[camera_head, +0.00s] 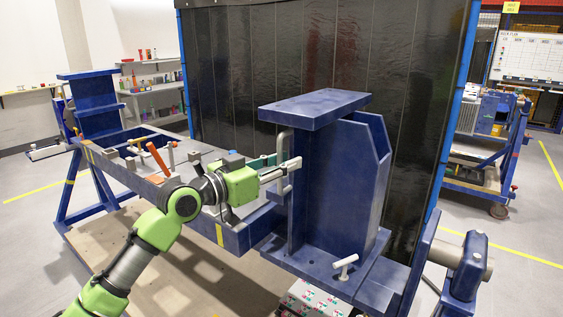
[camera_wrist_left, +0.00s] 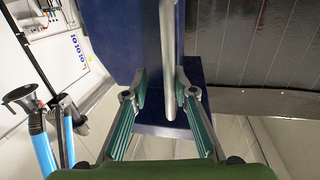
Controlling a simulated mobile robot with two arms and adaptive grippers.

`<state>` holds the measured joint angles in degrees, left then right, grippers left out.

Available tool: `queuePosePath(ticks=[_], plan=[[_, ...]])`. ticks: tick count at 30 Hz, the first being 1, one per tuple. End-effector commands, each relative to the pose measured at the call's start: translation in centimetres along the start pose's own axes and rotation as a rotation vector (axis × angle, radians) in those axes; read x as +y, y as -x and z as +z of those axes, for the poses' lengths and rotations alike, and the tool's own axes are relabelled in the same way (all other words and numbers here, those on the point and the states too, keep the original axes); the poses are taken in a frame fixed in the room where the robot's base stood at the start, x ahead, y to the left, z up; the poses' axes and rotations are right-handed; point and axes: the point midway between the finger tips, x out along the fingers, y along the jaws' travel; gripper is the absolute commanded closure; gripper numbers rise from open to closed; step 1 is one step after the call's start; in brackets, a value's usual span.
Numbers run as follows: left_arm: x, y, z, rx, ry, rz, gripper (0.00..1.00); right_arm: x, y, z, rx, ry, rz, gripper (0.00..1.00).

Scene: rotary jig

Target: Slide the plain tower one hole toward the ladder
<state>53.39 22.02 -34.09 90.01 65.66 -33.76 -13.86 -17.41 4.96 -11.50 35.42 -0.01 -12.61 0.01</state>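A large blue tower (camera_head: 318,180) with a flat top plate and smooth faces stands at the near right end of the blue jig frame; I take it as the plain tower. A grey upright bar handle (camera_head: 284,143) is on its left side. In the left wrist view the handle (camera_wrist_left: 168,50) stands between the two teal-padded fingers of my left gripper (camera_wrist_left: 160,92); gaps show, so the fingers look open around it. In the head view my left gripper (camera_head: 289,164) is at the handle. A white T-handled pin (camera_head: 345,262) sits at the tower's base. My right gripper is not in view.
Another blue tower (camera_head: 96,110) with steps stands at the frame's far left end. An orange lever (camera_head: 158,158) and small blocks are on the frame (camera_head: 232,238). A dark screen (camera_head: 235,80) stands close behind. A blue cart (camera_head: 485,150) is at right.

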Motion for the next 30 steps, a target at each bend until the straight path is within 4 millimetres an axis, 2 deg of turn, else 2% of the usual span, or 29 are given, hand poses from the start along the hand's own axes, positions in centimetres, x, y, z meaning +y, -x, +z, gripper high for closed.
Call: queuePosePath(ticks=[4,7,11,14,24,30], plan=[[0.0,0.0,0.0,0.0,0.0,0.0,0.75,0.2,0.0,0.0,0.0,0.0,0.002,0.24],[0.0,0.1,0.0,0.0,-0.001,0.0,0.75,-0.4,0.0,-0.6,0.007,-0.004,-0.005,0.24],[-0.1,1.0,0.0,0.0,-0.001,-0.001,0.75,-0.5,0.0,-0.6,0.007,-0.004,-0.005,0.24],[-0.2,2.6,0.1,-0.002,-0.002,-0.002,0.75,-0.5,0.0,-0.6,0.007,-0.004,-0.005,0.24],[-0.1,9.5,0.2,-0.003,-0.001,-0.001,0.75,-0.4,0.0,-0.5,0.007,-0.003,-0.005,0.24],[-0.1,11.6,0.2,-0.001,0.001,0.0,0.75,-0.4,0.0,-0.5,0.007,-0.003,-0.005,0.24]])
